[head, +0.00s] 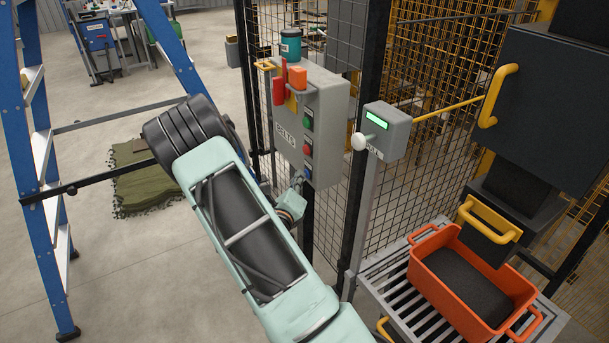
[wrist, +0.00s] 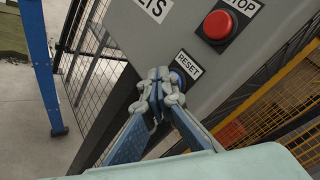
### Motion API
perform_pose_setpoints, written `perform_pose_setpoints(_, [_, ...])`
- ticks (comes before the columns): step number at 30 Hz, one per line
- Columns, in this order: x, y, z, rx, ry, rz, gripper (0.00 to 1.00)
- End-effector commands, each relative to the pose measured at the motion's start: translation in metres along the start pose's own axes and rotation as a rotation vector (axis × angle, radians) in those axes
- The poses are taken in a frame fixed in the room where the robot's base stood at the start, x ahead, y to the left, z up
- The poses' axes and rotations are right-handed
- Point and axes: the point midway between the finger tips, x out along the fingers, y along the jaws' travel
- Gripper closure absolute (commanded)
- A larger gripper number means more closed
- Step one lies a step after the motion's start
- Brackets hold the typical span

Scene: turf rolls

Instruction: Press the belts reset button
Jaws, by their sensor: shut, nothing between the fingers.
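The grey belts control box (head: 329,112) hangs on a fence post, its button face turned left. In the wrist view its face (wrist: 150,40) fills the upper middle, with a red STOP button (wrist: 217,25) and a white RESET label (wrist: 188,65). The blue reset button (wrist: 178,79) sits just below that label, partly hidden by my fingers. My gripper (wrist: 161,88) is shut and empty, its fingertips right in front of the button. In the head view my gripper (head: 297,183) is by the box's lower edge. I cannot tell whether the tips touch the button.
A blue ladder (head: 40,165) stands at the left. A grey post box with a green screen (head: 386,128) and a white knob stands right of the belts box. An orange crate (head: 440,290) sits on rollers at lower right.

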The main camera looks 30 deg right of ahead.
Motion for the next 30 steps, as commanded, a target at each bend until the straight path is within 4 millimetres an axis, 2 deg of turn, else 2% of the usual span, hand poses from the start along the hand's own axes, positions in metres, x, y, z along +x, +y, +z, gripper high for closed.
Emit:
perform_pose_setpoints(13, [-0.011,0.008,0.008,-0.001,0.001,0.0,1.0])
perform_pose_setpoints(23, [-0.013,0.009,0.008,0.0,0.001,0.0,1.0])
perform_pose_setpoints(30, [-0.026,0.019,0.019,0.0,-0.001,0.001,1.0])
